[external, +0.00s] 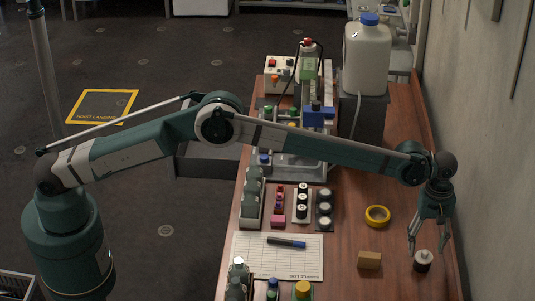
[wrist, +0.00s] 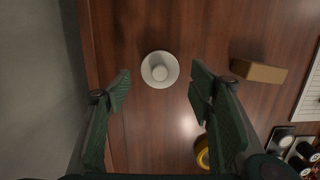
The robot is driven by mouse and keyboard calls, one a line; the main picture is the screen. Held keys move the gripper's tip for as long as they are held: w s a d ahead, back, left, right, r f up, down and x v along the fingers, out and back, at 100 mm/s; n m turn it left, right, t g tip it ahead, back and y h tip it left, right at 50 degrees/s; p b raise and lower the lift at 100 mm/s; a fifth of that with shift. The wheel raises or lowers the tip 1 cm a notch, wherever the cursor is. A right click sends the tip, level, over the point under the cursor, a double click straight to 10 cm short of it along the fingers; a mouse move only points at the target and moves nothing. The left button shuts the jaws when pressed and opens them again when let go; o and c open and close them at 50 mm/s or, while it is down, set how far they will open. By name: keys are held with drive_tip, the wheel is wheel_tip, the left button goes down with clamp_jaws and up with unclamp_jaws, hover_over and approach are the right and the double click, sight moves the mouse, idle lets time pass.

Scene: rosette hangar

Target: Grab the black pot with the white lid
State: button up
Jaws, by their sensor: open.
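The black pot with the white lid (external: 423,261) stands upright near the right front edge of the wooden table. In the wrist view its round white lid (wrist: 160,70) shows from above, and the lid mostly hides the dark body. My gripper (external: 428,246) points down just above and beside the pot in the external view. In the wrist view my gripper (wrist: 160,84) is open, with one green finger on each side of the lid's position and clear gaps to both. Nothing is between the fingers' pads.
A tan block (external: 369,260) lies left of the pot, and a yellow tape roll (external: 377,215) lies behind it. The grey wall (external: 490,130) runs close along the right side. A paper sheet (external: 275,262) with a marker and racks of small containers stand farther left.

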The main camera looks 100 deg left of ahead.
sight(429, 267)
drive_tip(key=shift+f, duration=0.15)
drive_tip(key=shift+d+f, duration=0.25)
drive_tip(key=shift+f, duration=0.95)
drive_tip(key=shift+d+f, duration=0.25)
drive_tip(key=shift+f, duration=0.95)
drive_tip(key=c, duration=1)
